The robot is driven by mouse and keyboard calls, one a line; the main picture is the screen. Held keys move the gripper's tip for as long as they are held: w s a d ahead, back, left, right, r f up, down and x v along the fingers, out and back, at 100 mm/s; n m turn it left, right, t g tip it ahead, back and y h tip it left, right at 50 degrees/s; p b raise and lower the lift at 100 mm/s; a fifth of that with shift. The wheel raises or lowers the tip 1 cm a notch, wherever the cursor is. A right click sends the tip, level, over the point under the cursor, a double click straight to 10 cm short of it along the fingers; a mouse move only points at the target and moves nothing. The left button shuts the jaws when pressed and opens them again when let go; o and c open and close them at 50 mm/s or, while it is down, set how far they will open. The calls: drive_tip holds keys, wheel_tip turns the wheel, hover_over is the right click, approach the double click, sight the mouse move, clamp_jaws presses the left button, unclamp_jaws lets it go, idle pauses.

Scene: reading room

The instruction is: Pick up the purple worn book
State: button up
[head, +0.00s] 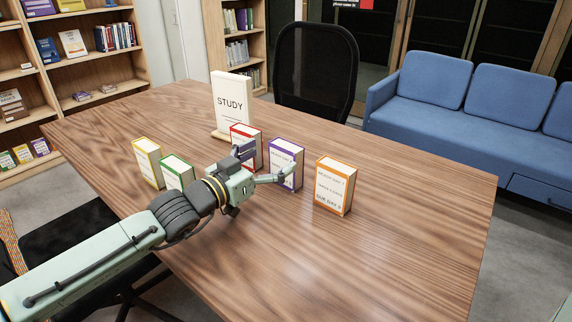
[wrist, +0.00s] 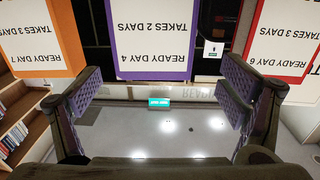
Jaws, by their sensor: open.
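The purple book (head: 289,157) stands upright on the table, with purple edges and a white printed front, between the red book and the orange book. In the wrist view the purple book (wrist: 150,40) appears upside down, reading "READY DAY 4, TAKES 2 DAYS". My gripper (head: 264,166) is open and empty in front of the red and purple books. In the wrist view my gripper (wrist: 162,88) has its two padded fingers spread wide, with the purple book's face ahead of the gap. A finger covers part of the book in the head view. Contact cannot be told.
The red book (head: 246,144) and orange book (head: 333,186) flank it. The green book (head: 174,171) and yellow book (head: 147,163) stand left. A STUDY sign (head: 231,104) stands behind. The wooden table (head: 420,220) is clear at right. A black chair (head: 315,70) is behind it.

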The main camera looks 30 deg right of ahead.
sight(281, 152)
drive_tip(key=x, duration=0.5)
drive_tip(key=shift+s+d+r, duration=0.1)
drive_tip(key=shift+s+r, duration=0.05)
drive_tip(key=shift+s, duration=0.15)
drive_tip(key=c, duration=1.4)
